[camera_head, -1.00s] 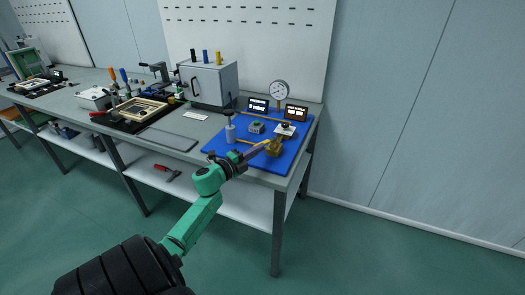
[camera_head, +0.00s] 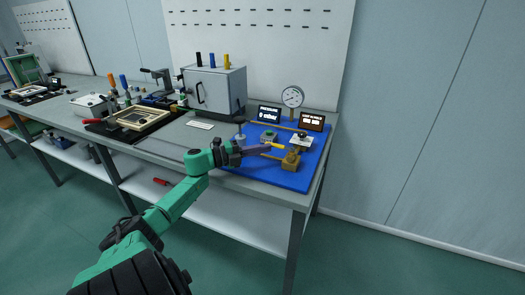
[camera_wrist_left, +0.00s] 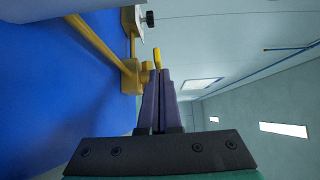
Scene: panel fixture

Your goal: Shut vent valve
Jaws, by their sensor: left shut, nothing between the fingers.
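The brass valve body (camera_head: 291,161) sits near the front right of the blue panel mat (camera_head: 250,177). Its yellow lever (camera_head: 278,146) points left, toward my left gripper (camera_head: 269,147). The left wrist view also shows the lever tip (camera_wrist_left: 157,56) just past my shut dark fingers (camera_wrist_left: 160,72), and the brass body (camera_wrist_left: 131,76) to their left. The gripper is shut and empty, with its fingertips close to the lever; I cannot tell whether they touch. My right gripper is not in view.
A pressure gauge (camera_head: 292,97), two small displays (camera_head: 269,114) (camera_head: 312,121) and a white block with a black knob (camera_head: 301,140) stand behind the valve. A grey box (camera_head: 215,88) is to the left. The floor right of the bench is clear.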

